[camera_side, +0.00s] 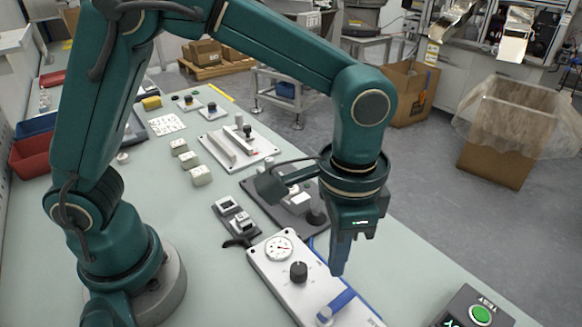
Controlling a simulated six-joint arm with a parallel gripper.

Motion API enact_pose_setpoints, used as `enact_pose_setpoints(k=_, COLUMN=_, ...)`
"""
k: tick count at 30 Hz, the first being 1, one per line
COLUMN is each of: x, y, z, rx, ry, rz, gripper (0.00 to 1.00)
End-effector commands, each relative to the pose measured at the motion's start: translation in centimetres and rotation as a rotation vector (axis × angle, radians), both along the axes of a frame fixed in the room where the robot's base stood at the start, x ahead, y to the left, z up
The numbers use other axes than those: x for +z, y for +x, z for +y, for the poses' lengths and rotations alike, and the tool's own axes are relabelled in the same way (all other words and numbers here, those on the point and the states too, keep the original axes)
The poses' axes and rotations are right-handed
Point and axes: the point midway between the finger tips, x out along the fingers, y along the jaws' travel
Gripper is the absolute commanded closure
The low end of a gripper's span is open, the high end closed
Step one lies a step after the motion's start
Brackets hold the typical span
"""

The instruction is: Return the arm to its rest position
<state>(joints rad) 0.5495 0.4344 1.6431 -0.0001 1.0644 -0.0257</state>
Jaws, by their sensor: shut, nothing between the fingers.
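My gripper (338,262) points straight down at the end of my teal arm, which arches in from the left. Its fingers are together with nothing between them. I cannot tell how high the tips are above the table.
A dark plate with fittings (262,203) lies partly behind my gripper. A white plate with rails (228,160) and several small blocks (201,176) lie farther back.

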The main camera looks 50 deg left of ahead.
Motion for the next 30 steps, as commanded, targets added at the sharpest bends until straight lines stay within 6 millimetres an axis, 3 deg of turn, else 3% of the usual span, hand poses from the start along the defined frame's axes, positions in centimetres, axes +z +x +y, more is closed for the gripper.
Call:
enact_pose_setpoints(k=6, x=1.5, y=0.0, z=0.0, rx=0.000, ry=-0.001, rz=-0.002, gripper=1.00)
enact_pose_setpoints(k=16, x=1.6, y=0.1, z=0.1, rx=0.006, ry=0.000, rz=-0.001, gripper=1.00)
enact_pose_setpoints(k=19, x=2.8, y=0.9, z=0.8, rx=0.038, ry=-0.021, rz=-0.037, gripper=1.00)
enact_pose_setpoints(k=24, x=6.5, y=1.4, z=3.9, rx=0.141, ry=-0.069, rz=-0.133, gripper=1.00)
enact_pose_setpoints(k=30, x=9.7, y=-0.2, z=8.5, rx=0.279, ry=-0.111, rz=-0.259, gripper=1.00)
